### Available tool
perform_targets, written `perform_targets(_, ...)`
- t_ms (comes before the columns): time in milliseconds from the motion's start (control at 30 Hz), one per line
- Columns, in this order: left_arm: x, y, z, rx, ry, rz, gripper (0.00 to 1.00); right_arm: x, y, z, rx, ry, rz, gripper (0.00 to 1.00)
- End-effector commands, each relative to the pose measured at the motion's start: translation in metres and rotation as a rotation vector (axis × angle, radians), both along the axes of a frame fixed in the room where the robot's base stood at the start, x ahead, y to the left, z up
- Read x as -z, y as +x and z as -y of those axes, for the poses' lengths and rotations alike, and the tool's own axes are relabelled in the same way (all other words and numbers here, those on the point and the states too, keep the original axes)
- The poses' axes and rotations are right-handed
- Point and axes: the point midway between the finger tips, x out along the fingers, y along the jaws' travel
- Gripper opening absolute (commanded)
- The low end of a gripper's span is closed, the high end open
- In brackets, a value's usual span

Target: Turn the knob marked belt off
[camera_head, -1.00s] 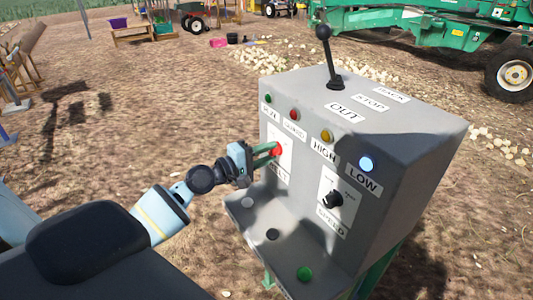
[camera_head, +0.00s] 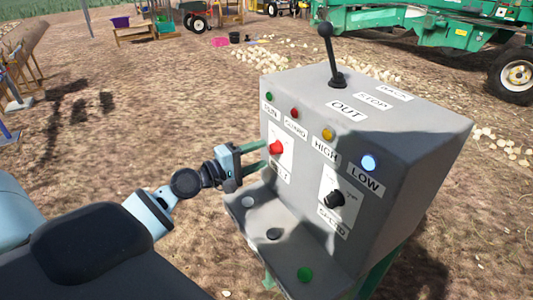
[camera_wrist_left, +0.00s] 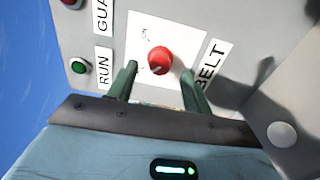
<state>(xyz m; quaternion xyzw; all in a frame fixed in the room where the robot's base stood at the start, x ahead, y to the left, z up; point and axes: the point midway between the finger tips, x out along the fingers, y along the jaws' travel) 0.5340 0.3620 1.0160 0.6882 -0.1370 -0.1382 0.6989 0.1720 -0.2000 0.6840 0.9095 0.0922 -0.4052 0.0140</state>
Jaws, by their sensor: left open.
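The red BELT knob (camera_head: 276,148) sits on a white plate on the front of the grey control box. In the left wrist view the knob (camera_wrist_left: 160,60) carries a small pale mark on its lower edge, away from the "ON" lettering, and the BELT label (camera_wrist_left: 211,64) is to its right. My left gripper (camera_head: 262,155) is open and empty, just in front of the knob and apart from it. In the left wrist view its two green fingers stand on either side of the knob. My right gripper is out of view.
The grey box (camera_head: 415,150) has a black lever (camera_head: 331,55) on top. A black SPEED knob (camera_head: 334,199) is to the right, with several coloured lamps above. A lower ledge carries buttons, including a green one (camera_head: 304,274). Open ground lies to the left.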

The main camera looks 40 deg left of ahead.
Motion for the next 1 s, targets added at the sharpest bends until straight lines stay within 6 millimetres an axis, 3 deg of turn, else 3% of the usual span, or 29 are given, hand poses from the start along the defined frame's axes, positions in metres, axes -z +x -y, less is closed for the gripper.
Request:
perform_targets(100,0.006,-0.017,-0.006,0.001,0.002,-0.008,0.50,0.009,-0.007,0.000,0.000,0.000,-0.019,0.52)
perform_targets(333,0.004,-0.037,-0.015,0.000,0.000,-0.005,0.50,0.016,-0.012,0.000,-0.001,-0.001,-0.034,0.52)
perform_targets(1000,0.001,-0.041,-0.017,0.000,-0.001,-0.001,0.50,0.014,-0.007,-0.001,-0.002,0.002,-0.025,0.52)
